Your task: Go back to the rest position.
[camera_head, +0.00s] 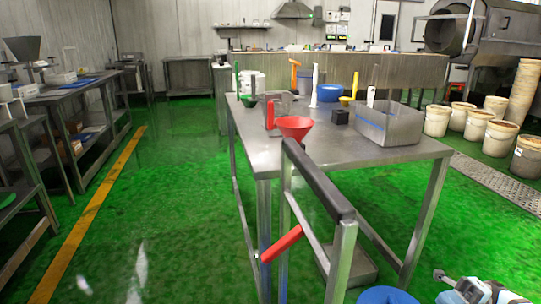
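Part of a grey and white mechanism, which looks like my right gripper (452,286), shows at the bottom right edge over the green floor. It is cut off by the frame, and I cannot tell whether its fingers are open or shut. No object shows clearly in it. My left gripper is not in view. A steel table (255,152) stands ahead.
A cart frame with a black handle (318,182) and a red lever (282,244) stands at the table's near side. A blue round thing (387,296) is at the bottom edge. Several white buckets (437,121) stand right. Green floor (170,210) is open left.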

